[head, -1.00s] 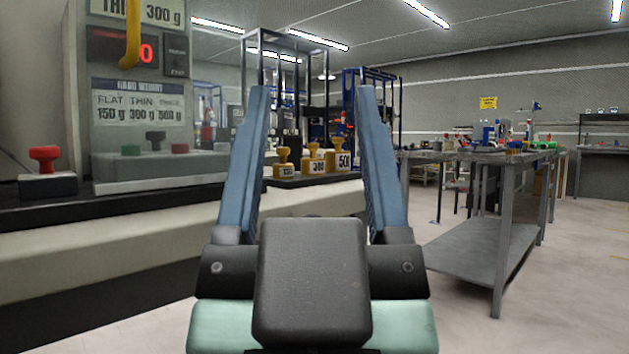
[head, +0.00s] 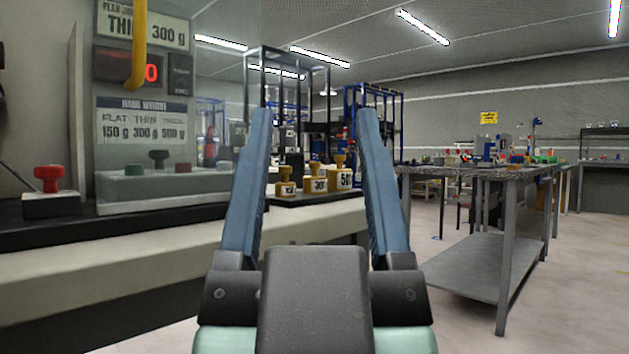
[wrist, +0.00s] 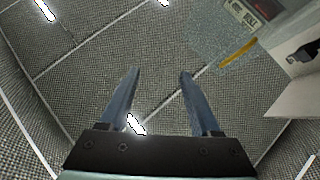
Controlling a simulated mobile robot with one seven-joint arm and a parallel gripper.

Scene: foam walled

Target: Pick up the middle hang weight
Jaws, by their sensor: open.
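Three yellow hang weights stand in a row on a dark tray at the end of the bench in the head view. The middle hang weight (head: 318,180) has a knob on top and a white label. The smaller left weight (head: 286,185) and the larger right weight (head: 341,174) flank it. My gripper (head: 313,112) is open and empty, its two blue fingers spread in front of the camera. The weights appear between the fingers but farther off, untouched. The wrist view shows the open gripper (wrist: 160,75) against the ceiling, with no weights.
A machine panel (head: 143,100) with a yellow hook (head: 138,45) and coloured buttons stands on the left bench (head: 150,243). A red push-button (head: 47,177) sits beside it. Black frames rise behind the weights. A grey table (head: 480,172) stands right, with clear floor near it.

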